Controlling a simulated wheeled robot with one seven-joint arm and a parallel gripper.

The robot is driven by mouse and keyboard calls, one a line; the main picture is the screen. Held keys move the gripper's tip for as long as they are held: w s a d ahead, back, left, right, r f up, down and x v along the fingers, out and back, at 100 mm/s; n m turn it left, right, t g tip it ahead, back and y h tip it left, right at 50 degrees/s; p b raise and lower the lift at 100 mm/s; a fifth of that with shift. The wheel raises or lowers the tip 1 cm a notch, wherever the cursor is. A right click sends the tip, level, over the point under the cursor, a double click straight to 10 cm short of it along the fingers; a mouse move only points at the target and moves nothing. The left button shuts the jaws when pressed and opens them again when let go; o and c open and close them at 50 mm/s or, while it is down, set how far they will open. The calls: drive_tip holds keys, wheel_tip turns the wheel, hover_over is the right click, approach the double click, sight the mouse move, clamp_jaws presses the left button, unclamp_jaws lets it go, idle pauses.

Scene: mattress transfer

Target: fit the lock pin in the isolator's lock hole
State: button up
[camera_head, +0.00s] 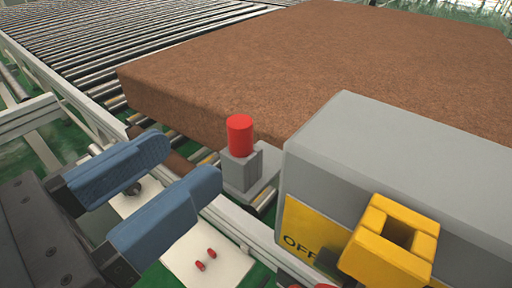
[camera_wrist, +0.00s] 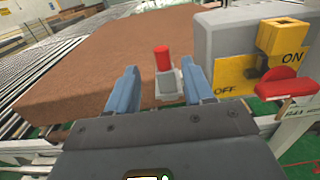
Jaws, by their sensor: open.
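The lock pin (camera_head: 240,136) has a red round top and stands upright on a grey block (camera_head: 241,172) beside the isolator. It also shows in the wrist view (camera_wrist: 162,58), between the fingers in the picture. The isolator (camera_head: 400,150) is a grey box with a yellow ON/OFF plate (camera_wrist: 234,76). A yellow block on it holds the square, dark lock hole (camera_head: 398,234). A red handle (camera_wrist: 285,85) sits below the ON mark. My gripper (camera_head: 188,165) is open and empty, its blue fingers short of the pin and not touching it.
A large brown mattress (camera_head: 330,60) lies on the roller conveyor (camera_head: 110,45) behind the pin. A pale plate (camera_head: 212,262) with small red pieces lies under my gripper. A light metal rail (camera_head: 75,115) edges the conveyor. The isolator box stands close to the pin's right.

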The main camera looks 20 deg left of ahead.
sight(231, 139)
drive_tip(key=w, duration=0.1)
drive_tip(key=w+d+f, duration=0.1)
drive_tip(key=shift+w, duration=0.3)
drive_tip(key=p+x, duration=0.1)
drive_tip(key=x, duration=0.4)
drive_tip(key=shift+w+d+f, duration=0.1)
drive_tip(key=shift+w+d, duration=0.1)
drive_tip(key=shift+w, duration=0.15)
clamp_jaws()
